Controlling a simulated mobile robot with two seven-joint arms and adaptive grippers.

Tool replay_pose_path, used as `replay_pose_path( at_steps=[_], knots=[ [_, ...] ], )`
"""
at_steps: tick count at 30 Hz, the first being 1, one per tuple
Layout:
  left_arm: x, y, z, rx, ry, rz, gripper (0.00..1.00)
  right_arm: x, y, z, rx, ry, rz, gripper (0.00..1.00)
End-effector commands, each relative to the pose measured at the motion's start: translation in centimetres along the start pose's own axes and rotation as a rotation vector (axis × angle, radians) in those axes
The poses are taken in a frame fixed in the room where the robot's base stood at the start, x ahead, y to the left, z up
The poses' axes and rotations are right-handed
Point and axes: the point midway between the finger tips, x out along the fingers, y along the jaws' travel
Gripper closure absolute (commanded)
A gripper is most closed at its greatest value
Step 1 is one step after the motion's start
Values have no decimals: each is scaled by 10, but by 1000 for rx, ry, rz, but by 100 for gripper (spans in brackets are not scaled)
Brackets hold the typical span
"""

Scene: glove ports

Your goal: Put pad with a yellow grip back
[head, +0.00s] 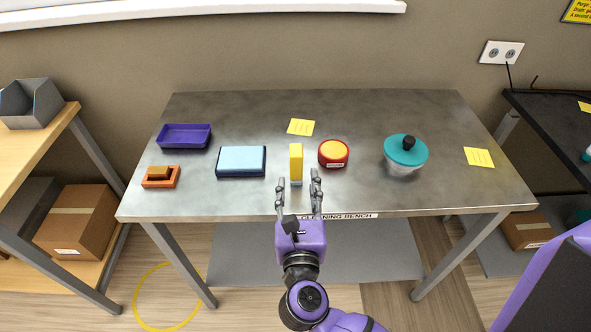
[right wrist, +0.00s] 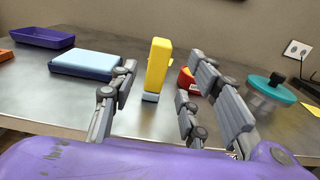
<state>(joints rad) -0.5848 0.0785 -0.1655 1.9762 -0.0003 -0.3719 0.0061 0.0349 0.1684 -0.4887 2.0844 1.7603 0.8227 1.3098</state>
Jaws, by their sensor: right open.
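The pad with the yellow grip (head: 296,162) stands upright on the metal bench (head: 350,112), near the middle. My right gripper (head: 298,178) is open and empty, reaching in from the front edge. Its fingers point at the pad, one to each side in the picture; I cannot tell whether the tips touch it. An empty purple tray (head: 185,128) lies at the back left. A light blue slab in a dark blue tray (head: 241,161) lies left of the pad. My left gripper is not in view.
A red round container with a yellow-orange top (head: 333,153) stands close right of the pad. A teal-lidded bowl (head: 405,151) stands further right. An orange holder with a brown block (head: 160,178) sits at the left. Yellow notes (head: 301,127) lie on the bench.

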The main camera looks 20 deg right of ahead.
Motion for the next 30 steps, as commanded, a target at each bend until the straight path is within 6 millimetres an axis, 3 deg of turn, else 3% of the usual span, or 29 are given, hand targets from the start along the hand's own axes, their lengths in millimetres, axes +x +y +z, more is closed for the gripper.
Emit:
replay_pose_path(
  at_steps=[6,14,17,20,23,26,30],
  knots=[
    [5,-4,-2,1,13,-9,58,-25,0,-2,0,2,1,57],
    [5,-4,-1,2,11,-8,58,-28,0,1,-14,-7,2,57],
    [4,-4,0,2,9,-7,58,-32,-4,2,-140,-43,14,57],
    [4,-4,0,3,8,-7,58,-41,-7,1,-454,-123,51,57],
    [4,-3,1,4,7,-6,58,-61,-4,-19,-939,-209,133,57],
    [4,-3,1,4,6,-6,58,-89,-1,-67,-1482,-272,270,57],
    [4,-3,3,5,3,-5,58,-143,-27,-166,-2204,-328,587,57]
  ],
)
